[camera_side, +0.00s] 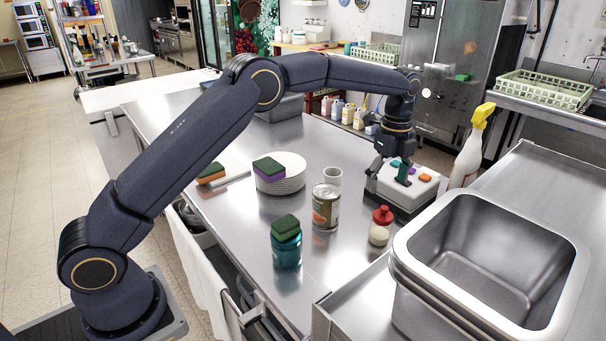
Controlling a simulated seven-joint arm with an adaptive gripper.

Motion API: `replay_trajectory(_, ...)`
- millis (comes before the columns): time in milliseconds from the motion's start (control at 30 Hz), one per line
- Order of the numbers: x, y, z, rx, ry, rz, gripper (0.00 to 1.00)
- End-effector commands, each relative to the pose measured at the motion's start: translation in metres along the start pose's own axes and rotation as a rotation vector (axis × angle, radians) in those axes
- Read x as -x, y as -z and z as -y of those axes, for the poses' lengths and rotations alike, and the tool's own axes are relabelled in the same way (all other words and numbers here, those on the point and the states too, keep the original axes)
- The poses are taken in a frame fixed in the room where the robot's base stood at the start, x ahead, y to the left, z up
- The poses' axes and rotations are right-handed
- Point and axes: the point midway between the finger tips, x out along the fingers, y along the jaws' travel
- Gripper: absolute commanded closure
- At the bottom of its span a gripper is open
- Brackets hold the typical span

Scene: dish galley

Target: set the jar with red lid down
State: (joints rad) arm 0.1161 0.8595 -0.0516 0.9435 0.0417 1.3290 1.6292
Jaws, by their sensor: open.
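The jar with the red lid (380,230) stands upright on the steel counter (225,240), in front of a pale-topped box with a dark base. Its body is whitish and its lid is red and knobbed. My gripper (389,173) is open, pointing down over the left part of the box, behind and above the jar and apart from it. Whether a fingertip touches the box top or the small coloured pieces on it cannot be told.
The pale-topped box (421,190) carries small coloured pieces. Left of the jar stand a can (326,210), a white cup (332,177), a teal container (287,252) topped by a green sponge, and stacked plates (280,185). A spray bottle (468,160) and steel basin (408,246) bound the right.

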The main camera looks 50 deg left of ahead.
Motion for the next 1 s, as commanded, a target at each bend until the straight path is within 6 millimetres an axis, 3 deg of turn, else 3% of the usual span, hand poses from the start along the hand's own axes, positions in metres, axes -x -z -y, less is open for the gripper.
replay_trajectory(167,0.071,-0.008,-0.043,0.275,0.086,0.004,0.17)
replay_trajectory(300,0.127,-0.013,-0.109,0.608,0.181,-0.019,0.17)
replay_trajectory(433,0.154,-0.013,-0.181,0.923,0.264,-0.069,0.17)
replay_trajectory(567,0.157,-0.01,-0.255,1.231,0.341,-0.148,0.17)
replay_trajectory(700,0.14,-0.005,-0.316,1.507,0.397,-0.243,0.17)
replay_trajectory(833,0.121,-0.001,-0.348,1.67,0.422,-0.311,0.17)
replay_trajectory(1000,0.11,0.001,-0.362,1.75,0.431,-0.346,0.17)
